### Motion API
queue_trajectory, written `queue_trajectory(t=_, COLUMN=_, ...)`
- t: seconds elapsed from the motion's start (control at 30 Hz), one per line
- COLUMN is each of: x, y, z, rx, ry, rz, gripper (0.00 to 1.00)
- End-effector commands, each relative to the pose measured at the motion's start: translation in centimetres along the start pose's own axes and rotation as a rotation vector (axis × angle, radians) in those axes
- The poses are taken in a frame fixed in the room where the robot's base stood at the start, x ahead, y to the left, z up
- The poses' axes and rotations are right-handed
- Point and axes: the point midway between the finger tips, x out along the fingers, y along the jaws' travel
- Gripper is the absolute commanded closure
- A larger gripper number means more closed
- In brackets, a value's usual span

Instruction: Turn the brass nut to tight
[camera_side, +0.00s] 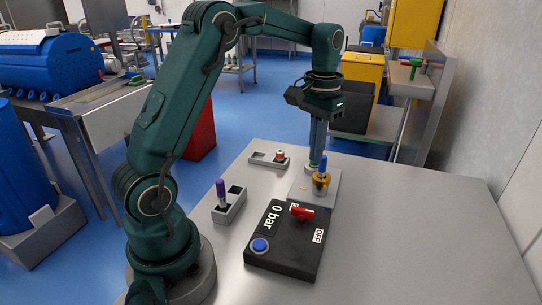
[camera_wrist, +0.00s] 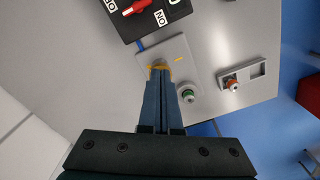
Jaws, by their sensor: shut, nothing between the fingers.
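In the wrist view only a yellow edge of the nut (camera_wrist: 159,67) shows beyond my fingertips; the fingers hide the rest. My gripper (camera_side: 315,163) points straight down, its long blue-grey fingers shut and empty. In the side view the fingertips are just behind and left of the nut. In the wrist view the fingertips (camera_wrist: 160,72) overlap the nut; I cannot tell whether they touch it.
A black box (camera_side: 285,240) with a red lever (camera_side: 302,212), a "0 bar" display and a blue button stands in front. A grey holder with a purple-capped item (camera_side: 221,190) is left. The table's right side is clear.

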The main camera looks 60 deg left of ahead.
Motion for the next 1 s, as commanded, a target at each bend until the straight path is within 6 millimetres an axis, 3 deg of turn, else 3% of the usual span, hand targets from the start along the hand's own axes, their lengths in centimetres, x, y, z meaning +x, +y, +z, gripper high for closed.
queue_trajectory(t=0.17, x=0.1, y=1.2, z=0.0, rx=0.000, ry=-0.002, rz=0.000, gripper=1.00)
queue_trajectory(t=0.7, x=6.0, y=1.1, z=0.0, rx=-0.001, ry=-0.003, rz=0.000, gripper=1.00)
queue_trajectory(t=1.0, x=6.7, y=1.1, z=0.0, rx=-0.001, ry=-0.001, rz=0.000, gripper=1.00)
